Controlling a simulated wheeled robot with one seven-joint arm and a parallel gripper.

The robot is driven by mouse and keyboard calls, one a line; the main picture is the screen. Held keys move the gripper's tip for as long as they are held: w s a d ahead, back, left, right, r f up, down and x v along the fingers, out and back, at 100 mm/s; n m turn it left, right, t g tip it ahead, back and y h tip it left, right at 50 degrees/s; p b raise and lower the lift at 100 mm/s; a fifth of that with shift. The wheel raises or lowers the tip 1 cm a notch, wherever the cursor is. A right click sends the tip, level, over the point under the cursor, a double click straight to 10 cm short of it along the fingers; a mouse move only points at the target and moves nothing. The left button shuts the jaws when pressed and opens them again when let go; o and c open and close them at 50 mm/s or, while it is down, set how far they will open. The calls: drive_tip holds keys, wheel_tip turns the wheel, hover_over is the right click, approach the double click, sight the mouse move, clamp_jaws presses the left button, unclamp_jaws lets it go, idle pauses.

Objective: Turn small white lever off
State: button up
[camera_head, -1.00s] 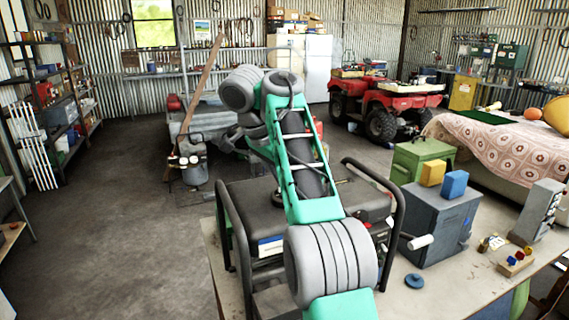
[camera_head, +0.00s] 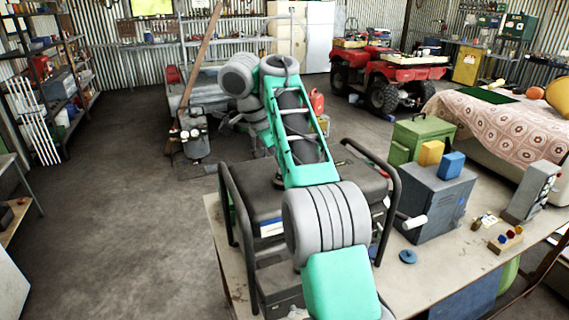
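A white, rounded lever handle (camera_head: 413,222) sticks out from the left side of a grey metal box (camera_head: 436,203) on the table. A light grey upright panel (camera_head: 531,192) with small coloured parts on its side stands farther right; I cannot tell whether it also bears a small white lever. My arm reaches up and away over the dark generator-like machine. Its end, with my gripper (camera_head: 236,121), is small and dark left of the arm links, well to the left of the grey box. I cannot make out its fingers.
A black-framed machine (camera_head: 263,203) stands on the table (camera_head: 400,290) beside the grey box. Yellow (camera_head: 431,153) and blue (camera_head: 452,165) blocks sit on the box. A green box (camera_head: 422,139) stands behind it. A blue disc (camera_head: 407,257) lies in front. Floor at left is open.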

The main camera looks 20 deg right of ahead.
drive_tip(key=o, duration=0.3)
drive_tip(key=shift+o, duration=0.2)
drive_tip(key=p+v, duration=0.7)
drive_tip(key=shift+a+r+p, duration=0.2)
drive_tip(key=shift+r+p, duration=0.1)
drive_tip(key=shift+r, duration=0.05)
